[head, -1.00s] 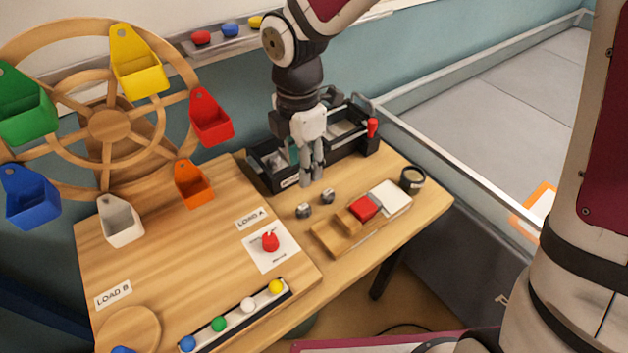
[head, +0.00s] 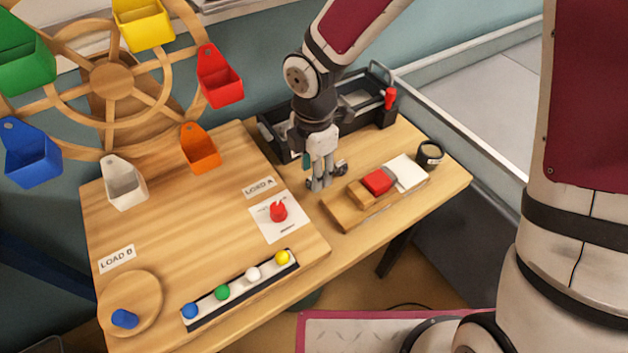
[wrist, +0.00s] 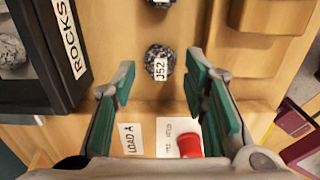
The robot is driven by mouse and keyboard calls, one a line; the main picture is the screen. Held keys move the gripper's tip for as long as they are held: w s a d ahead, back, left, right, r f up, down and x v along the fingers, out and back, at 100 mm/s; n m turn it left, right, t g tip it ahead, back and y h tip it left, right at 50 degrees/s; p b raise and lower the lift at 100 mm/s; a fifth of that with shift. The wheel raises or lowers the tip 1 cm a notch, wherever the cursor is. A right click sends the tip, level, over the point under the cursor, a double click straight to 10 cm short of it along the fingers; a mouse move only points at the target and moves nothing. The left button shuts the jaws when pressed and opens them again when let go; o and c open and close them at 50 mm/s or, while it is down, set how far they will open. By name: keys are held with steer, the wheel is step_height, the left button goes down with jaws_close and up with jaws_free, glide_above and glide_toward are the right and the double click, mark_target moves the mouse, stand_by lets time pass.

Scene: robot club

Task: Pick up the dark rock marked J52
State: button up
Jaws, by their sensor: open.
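The dark speckled rock marked J52 (wrist: 158,67) lies on the wooden table, its white label facing up in the wrist view. In the head view this rock (head: 311,184) is partly hidden behind my gripper (head: 321,186). My gripper is open and empty, pointing down over the rock. In the wrist view its green-padded fingers (wrist: 160,78) stand on either side of the rock, apart from it. I cannot tell the remaining height exactly. A second dark rock (head: 341,168) lies just beyond, and its labelled edge (wrist: 160,3) shows at the top of the wrist view.
A black tray (head: 268,140) labelled ROCKS in the wrist view stands behind. A wooden block (head: 345,213) with red and white pieces lies to the right, beside a dark cup (head: 429,154). A red knob (head: 278,212) sits near the LOAD A sign (head: 259,187).

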step_height(320, 180, down, 2)
steer(key=shift+f, duration=0.2)
jaws_close()
steer(key=shift+r, duration=0.1)
